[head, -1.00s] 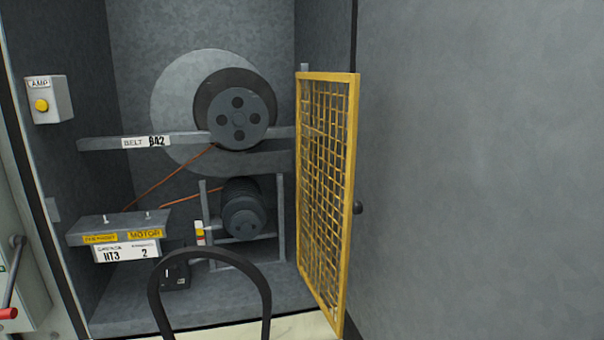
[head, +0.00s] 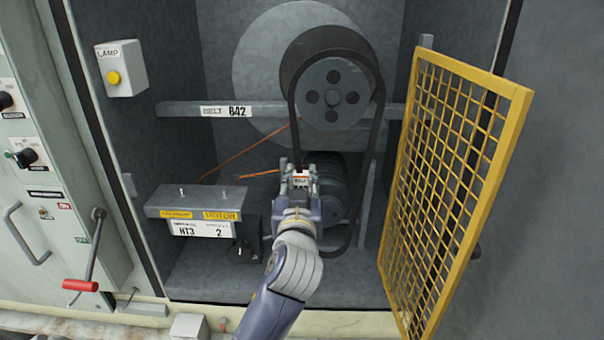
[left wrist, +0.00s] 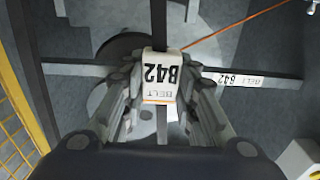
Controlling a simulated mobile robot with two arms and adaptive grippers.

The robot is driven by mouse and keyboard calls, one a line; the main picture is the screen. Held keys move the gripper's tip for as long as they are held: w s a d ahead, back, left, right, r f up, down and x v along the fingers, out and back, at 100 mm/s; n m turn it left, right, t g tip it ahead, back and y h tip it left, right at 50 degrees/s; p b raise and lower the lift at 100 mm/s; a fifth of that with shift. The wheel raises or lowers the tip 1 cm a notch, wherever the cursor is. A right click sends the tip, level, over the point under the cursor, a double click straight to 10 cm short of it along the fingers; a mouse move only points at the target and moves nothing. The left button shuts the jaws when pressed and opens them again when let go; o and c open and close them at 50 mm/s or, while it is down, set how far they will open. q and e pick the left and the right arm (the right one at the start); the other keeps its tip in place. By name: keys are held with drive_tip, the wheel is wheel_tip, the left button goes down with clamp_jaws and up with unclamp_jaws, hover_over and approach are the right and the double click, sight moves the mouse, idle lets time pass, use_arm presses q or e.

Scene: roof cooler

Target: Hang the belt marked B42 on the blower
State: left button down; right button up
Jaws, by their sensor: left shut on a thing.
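The black belt (head: 371,165) is a long loop in the head view. Its top runs around the upper blower pulley (head: 333,97) and its bottom hangs down past the lower motor pulley (head: 335,180). I cannot tell whether it sits in the grooves or just in front of them. My left gripper (head: 299,178) is shut on the belt's left strand at its white tag. In the left wrist view the tag (left wrist: 160,75) reads B42 between the fingers (left wrist: 160,98). The gripper hides part of that strand. My right gripper is out of view.
The yellow mesh guard door (head: 455,190) stands open at the right. A grey crossbar (head: 180,109) labelled BELT B42 runs behind the belt. A grey motor shelf (head: 200,198) juts out at lower left. A lamp box (head: 121,68) and a red-handled lever (head: 82,284) are further left.

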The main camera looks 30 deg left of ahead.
use_arm(q)
drive_tip(key=shift+w+a, duration=0.15)
drive_tip(key=shift+w, duration=0.1)
drive_tip(key=w+a, duration=0.1)
drive_tip(key=w+a+f+b, duration=0.1)
drive_tip(key=w, duration=0.1)
drive_tip(key=shift+w+a, duration=0.1)
drive_tip(key=shift+w, duration=0.2)
drive_tip(key=x, duration=0.3)
drive_tip(key=shift+f, duration=0.3)
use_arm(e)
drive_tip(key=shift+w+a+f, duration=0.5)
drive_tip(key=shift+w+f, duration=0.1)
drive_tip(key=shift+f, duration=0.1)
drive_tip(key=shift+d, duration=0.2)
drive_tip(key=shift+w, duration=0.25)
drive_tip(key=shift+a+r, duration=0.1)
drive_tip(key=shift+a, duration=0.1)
